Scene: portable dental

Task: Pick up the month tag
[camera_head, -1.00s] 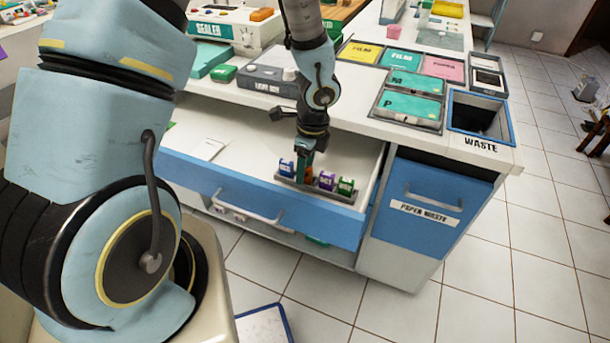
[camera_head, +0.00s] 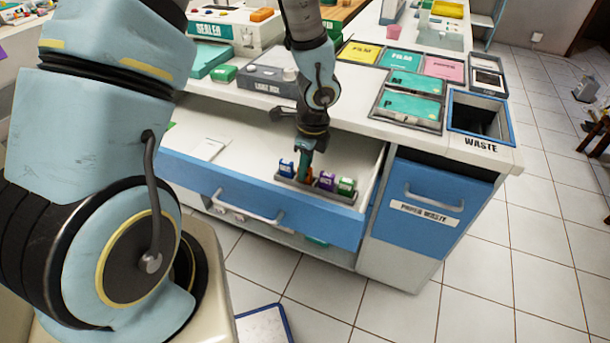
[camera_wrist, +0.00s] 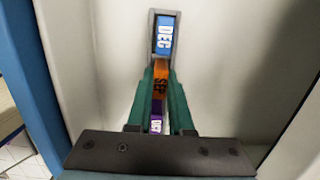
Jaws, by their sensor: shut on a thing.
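The month tags stand in a row in a grey tray (camera_head: 318,192) inside the open drawer. A blue tag (camera_head: 287,168) is at the left end, an orange tag (camera_head: 308,175) beside it, then a purple tag (camera_head: 326,181) and a green tag (camera_head: 346,186). In the wrist view the blue tag (camera_wrist: 165,36) reads DEC and the orange tag (camera_wrist: 160,84) reads SEP. My gripper (camera_wrist: 161,76) has green fingers shut on the orange tag, one on each side. The purple tag (camera_wrist: 156,124) is partly hidden by my gripper. My gripper (camera_head: 305,162) points down into the drawer.
The drawer's blue front (camera_head: 255,200) and side walls surround the tray closely on the right. A grey light box (camera_head: 270,79) stands on the counter above. Labelled trays and a waste opening (camera_head: 481,117) are at the right.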

